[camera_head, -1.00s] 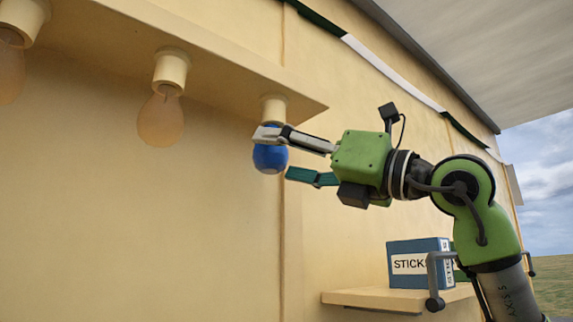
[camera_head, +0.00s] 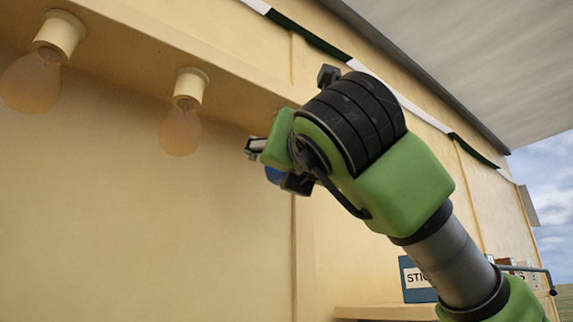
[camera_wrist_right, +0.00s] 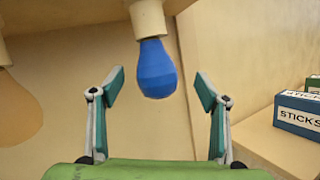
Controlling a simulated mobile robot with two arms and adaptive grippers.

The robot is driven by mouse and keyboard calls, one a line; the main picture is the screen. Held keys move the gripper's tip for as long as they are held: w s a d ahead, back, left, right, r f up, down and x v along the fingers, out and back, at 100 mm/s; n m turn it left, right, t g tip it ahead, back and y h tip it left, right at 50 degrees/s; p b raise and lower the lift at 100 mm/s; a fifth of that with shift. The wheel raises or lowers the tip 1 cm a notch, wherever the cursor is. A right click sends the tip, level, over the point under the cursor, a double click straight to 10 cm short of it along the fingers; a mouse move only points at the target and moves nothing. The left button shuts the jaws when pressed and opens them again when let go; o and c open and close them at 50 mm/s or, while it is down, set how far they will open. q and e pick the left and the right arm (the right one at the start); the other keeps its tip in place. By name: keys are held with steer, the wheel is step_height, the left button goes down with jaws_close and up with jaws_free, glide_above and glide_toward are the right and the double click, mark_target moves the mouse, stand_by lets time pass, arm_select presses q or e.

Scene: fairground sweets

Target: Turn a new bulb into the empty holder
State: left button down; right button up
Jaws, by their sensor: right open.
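The blue bulb (camera_wrist_right: 156,70) hangs upright from a cream holder (camera_wrist_right: 148,19) in the right wrist view, its neck meeting the holder's lower rim. I cannot tell how far it is turned in. My right gripper (camera_wrist_right: 160,87) is open, one finger on each side of the bulb with a gap to both. In the head view my right arm hides the holder and most of the bulb; a small blue patch (camera_head: 273,175) of it shows beside a fingertip. My left gripper is not in view.
Two amber bulbs hang in holders to the left in the head view, the nearer one (camera_head: 180,128) close to my gripper. A cream beam (camera_head: 180,45) runs above. A blue STICKS box (camera_wrist_right: 298,113) stands on a shelf at the right.

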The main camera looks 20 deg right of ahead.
steer(key=shift+a, duration=0.25)
steer(key=shift+d+b, duration=0.2)
steer(key=shift+b, duration=0.15)
steer(key=shift+a, duration=0.1)
steer(key=c, duration=1.2)
steer(key=shift+c, duration=0.2)
